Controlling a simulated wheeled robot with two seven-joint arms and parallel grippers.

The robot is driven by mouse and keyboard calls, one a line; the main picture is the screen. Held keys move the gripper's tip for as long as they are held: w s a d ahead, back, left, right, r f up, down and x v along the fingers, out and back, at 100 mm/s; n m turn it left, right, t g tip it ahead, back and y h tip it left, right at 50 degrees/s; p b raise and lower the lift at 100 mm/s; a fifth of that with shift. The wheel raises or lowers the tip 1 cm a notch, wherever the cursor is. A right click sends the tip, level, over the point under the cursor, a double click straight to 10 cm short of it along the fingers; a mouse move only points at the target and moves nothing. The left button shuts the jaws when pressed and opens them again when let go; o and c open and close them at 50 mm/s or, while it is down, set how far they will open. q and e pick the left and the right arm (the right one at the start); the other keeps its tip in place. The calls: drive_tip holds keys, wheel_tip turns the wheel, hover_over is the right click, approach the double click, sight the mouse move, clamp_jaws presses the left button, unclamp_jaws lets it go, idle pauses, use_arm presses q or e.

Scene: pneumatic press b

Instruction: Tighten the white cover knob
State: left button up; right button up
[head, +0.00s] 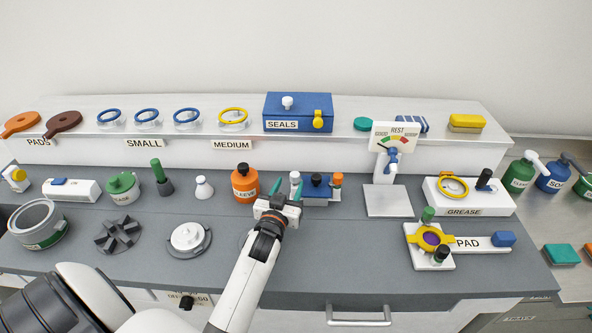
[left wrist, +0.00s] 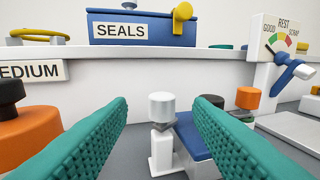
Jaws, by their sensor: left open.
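A white knob (head: 295,177) tops a small white post at the left end of a blue fixture (head: 316,197) behind my left gripper. In the left wrist view the white knob (left wrist: 161,106) is upright on a short metal stem, between the two green finger pads in the picture. My left gripper (head: 280,199) is open and empty, in front of the knob; no contact shows. A black knob (head: 316,179) and an orange knob (head: 337,179) stand to its right; the black one is partly behind the right finger in the wrist view. My right gripper is not in view.
An orange bottle (head: 244,183) stands close left of my gripper. The gauge stand (head: 386,199) is to the right. A round white lid (head: 188,237) lies on the counter left of my arm. The raised shelf with the blue SEALS box (head: 298,110) is behind.

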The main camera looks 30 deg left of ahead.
sight(298, 173)
use_arm(q)
drive_tip(key=x, duration=0.7)
drive_tip(key=shift+w, duration=0.2)
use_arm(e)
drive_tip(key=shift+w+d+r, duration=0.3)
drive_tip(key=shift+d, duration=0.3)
use_arm(q)
drive_tip(key=c, duration=1)
drive_tip(key=shift+r+m+t+h+p, duration=0.1)
drive_tip(key=shift+m+t+h+p, duration=0.2)
drive_tip(key=shift+m+h+p, duration=1)
drive_tip(key=h, duration=0.2)
drive_tip(key=shift+d+m+h, duration=0.1)
drive_tip(key=shift+m+h, duration=0.2)
drive_tip(key=shift+m, duration=0.1)
drive_tip(key=shift+d+m+h+b, duration=0.15)
drive_tip(key=shift+m+h+b, duration=0.15)
drive_tip(key=shift+m+h, duration=0.55)
drive_tip(key=shift+d+m+h+b, duration=0.15)
drive_tip(key=shift+m+h+b, duration=0.25)
drive_tip(key=shift+h, duration=0.75)
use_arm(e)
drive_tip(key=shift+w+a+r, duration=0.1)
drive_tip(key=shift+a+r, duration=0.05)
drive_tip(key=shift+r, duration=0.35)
use_arm(q)
drive_tip(key=o, duration=1)
